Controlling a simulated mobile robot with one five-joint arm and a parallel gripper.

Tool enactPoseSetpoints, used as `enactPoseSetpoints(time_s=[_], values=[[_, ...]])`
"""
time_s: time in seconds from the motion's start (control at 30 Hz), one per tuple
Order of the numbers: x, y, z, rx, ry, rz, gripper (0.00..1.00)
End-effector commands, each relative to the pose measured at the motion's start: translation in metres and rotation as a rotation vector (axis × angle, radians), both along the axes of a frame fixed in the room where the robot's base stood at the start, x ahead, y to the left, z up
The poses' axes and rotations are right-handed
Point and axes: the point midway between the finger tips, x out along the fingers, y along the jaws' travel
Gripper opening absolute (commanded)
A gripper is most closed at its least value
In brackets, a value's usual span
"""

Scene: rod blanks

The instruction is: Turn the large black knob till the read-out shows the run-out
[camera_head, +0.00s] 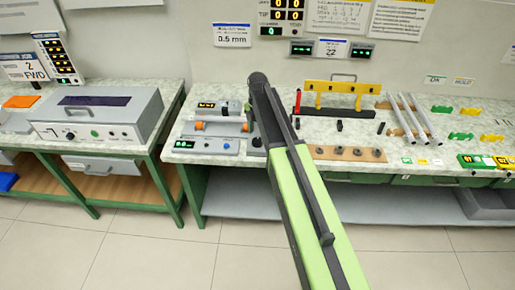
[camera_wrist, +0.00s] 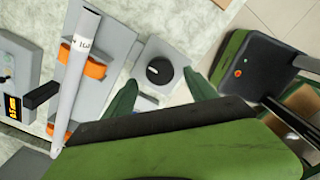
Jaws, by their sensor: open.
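The large black knob (camera_wrist: 159,71) is a round dial with a pale pointer mark, on a grey plate (camera_wrist: 180,52) in the wrist view. My gripper (camera_wrist: 161,78) is open, its two dark green fingers apart on either side of the knob in the picture. I cannot tell whether they touch it. To the left, a white rod (camera_wrist: 74,85) lies across orange rollers (camera_wrist: 82,64), with a black probe (camera_wrist: 42,95) by it. A read-out with yellow digits (camera_wrist: 13,107) is at the left edge, too small to read. In the head view my arm hides most of the knob area.
In the head view, a green-lit display (camera_head: 184,144) sits at the bench's front edge. A yellow rack (camera_head: 336,87), pale rods (camera_head: 414,118) and a brown board with several dark rings (camera_head: 348,153) lie right of my arm. A grey machine (camera_head: 97,115) stands on the left bench.

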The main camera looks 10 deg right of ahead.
Motion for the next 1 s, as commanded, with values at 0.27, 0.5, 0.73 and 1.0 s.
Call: enactPoseSetpoints(time_s=[0.27, 0.5, 0.73, 1.0], values=[[0.000, 0.000, -0.038, 0.000, 0.000, 0.000, 0.66], [0.000, 0.000, -0.035, 0.000, 0.000, 0.000, 0.63], [0.000, 0.000, -0.035, 0.000, 0.000, 0.000, 0.33], [0.000, 0.000, -0.035, 0.000, 0.000, 0.000, 0.03]])
